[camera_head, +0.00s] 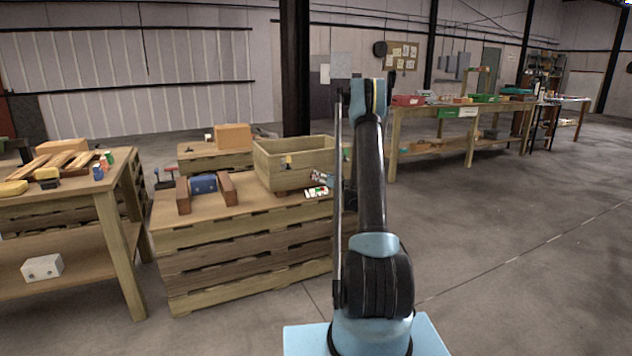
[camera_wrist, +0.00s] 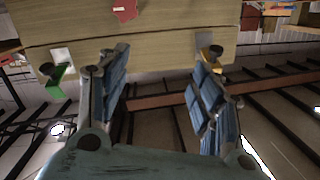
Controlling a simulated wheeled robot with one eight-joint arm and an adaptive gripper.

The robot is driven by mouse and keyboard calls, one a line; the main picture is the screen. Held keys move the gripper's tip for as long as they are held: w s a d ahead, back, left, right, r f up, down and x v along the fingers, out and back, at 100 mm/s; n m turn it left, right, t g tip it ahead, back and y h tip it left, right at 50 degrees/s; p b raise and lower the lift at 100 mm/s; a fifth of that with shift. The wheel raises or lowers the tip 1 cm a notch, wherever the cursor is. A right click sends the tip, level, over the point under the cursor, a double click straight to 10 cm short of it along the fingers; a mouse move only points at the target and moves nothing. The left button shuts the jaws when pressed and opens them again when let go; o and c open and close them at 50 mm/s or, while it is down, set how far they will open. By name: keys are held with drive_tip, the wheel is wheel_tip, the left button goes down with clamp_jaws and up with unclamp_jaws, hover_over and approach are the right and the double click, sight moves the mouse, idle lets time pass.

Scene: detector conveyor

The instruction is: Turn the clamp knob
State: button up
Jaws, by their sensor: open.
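A wooden box (camera_head: 290,165) stands on the pallet stack, and its wall (camera_wrist: 140,40) fills the upper part of the wrist view. In the wrist view, a yellow clamp with a black knob (camera_wrist: 214,52) is on the box edge at right, close to the right finger. A green clamp with a black knob (camera_wrist: 47,69) is on the edge at left, outside the left finger. My gripper (camera_wrist: 160,68) is open and empty between these clamps. It looks small beside the box in the head view (camera_head: 322,178).
A blue item (camera_head: 204,184) lies between two brown blocks on the pallet stack. A small white piece with coloured marks (camera_head: 317,192) is below my gripper. A workbench (camera_head: 122,235) stands at left and a long bench (camera_head: 430,120) behind at right. The floor at right is clear.

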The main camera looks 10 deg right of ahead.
drive_tip(key=w+d+f+m+t+h, duration=0.1)
drive_tip(key=w+d+f+t, duration=0.2)
drive_tip(key=f, duration=0.4)
drive_tip(key=shift+g, duration=0.7)
drive_tip(key=x, duration=1.1)
drive_tip(key=d+x, duration=0.1)
drive_tip(key=x, duration=0.4)
drive_tip(key=shift+w+a+f, duration=0.1)
drive_tip(key=shift+w+f, duration=0.1)
drive_tip(key=shift+w, duration=0.35)
drive_tip(key=c, duration=1.1)
